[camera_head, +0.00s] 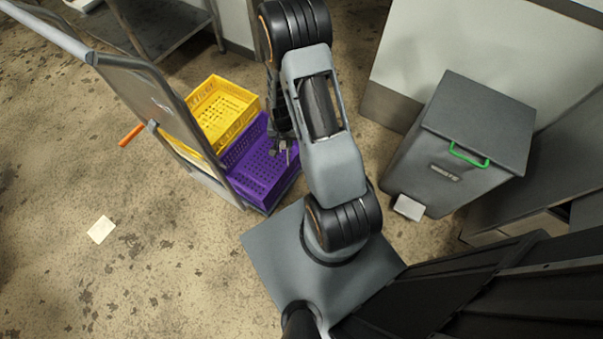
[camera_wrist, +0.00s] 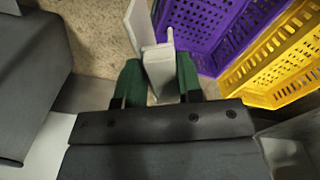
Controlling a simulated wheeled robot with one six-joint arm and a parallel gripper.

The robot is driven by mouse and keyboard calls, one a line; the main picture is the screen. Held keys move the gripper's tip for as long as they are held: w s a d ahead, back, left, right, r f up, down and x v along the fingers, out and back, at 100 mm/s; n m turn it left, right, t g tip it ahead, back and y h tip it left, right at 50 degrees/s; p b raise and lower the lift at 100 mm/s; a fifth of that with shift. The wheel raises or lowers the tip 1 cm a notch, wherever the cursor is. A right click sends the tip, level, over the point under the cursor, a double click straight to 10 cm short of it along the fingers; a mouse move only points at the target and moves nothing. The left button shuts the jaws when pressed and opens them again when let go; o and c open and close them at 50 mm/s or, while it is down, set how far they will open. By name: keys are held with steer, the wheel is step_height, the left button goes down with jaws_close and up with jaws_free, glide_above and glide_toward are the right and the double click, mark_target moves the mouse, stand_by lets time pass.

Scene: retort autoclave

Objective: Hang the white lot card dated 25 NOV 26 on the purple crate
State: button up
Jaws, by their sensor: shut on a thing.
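The purple crate (camera_head: 259,178) sits low on the cart, and it also shows at the top of the wrist view (camera_wrist: 203,30). My gripper (camera_wrist: 158,78) is shut on a white card (camera_wrist: 158,60) with a bent, hook-like upper part, held between the green finger pads. I see the card nearly edge-on, so no date can be read. In the head view my gripper (camera_head: 283,150) is over the right side of the purple crate. In the wrist view the card appears apart from the crate, to the left of its wall.
A pale card-like piece (camera_head: 100,229) lies on the floor at left. A grey waste bin (camera_head: 465,145) stands at right.

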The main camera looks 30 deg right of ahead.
steer(key=s+d+f+m+b, duration=0.25)
steer(key=f+b, duration=0.35)
steer(key=f, duration=0.3)
steer(key=s+d+f+m+b, duration=0.1)
steer(key=d+f+m+b, duration=0.3)
steer(key=f, duration=0.5)
steer(key=shift+n, duration=0.35)
steer(key=shift+w+a+f+b, duration=0.75)
steer(key=shift+w+b, duration=0.25)
steer(key=shift+w, duration=0.25)
steer(key=shift+w+a+f+b, duration=0.6)
steer(key=shift+w+a+b, duration=0.3)
steer(key=shift+w, duration=0.35)
steer(key=shift+w+a+f+b, duration=0.7)
steer(key=shift+w+b, duration=0.4)
steer(key=shift+w, duration=0.15)
steer(key=shift+f+b, duration=0.3)
steer(key=shift+f, duration=0.1)
steer(key=shift+f+b, duration=1.2)
steer(key=shift+f, duration=0.45)
steer(key=o, duration=0.7)
steer(key=shift+r, duration=0.15)
step_height(320, 180, up, 14)
steer(key=p, duration=0.6)
steer(key=shift+f, duration=0.2)
steer(key=shift+r, duration=0.1)
